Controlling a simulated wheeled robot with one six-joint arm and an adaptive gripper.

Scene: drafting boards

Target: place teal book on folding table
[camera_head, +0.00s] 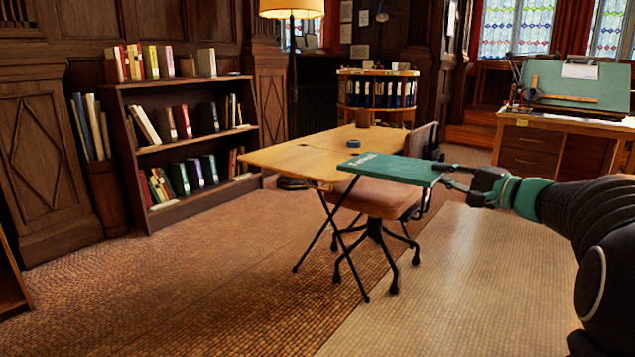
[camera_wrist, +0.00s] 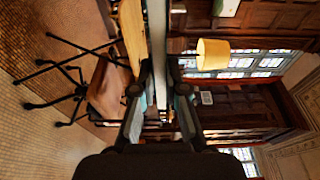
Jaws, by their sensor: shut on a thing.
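The teal book (camera_head: 390,168) is held out flat by my gripper (camera_head: 447,176), which is shut on its right end. In the wrist view the book (camera_wrist: 157,35) shows edge-on as a pale strip between the fingers of my gripper (camera_wrist: 158,85). The folding table (camera_head: 285,158) has a light wooden top and thin dark legs. In the head view the book overlaps the right front of the tabletop; I cannot tell whether it is above the top or in front of it. The table (camera_wrist: 132,35) also shows left of the book in the wrist view.
A swivel chair (camera_head: 375,198) stands close by the table. A bookcase (camera_head: 185,145) is at left, a drafting desk (camera_head: 535,145) at right. The tabletop's left part is bare.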

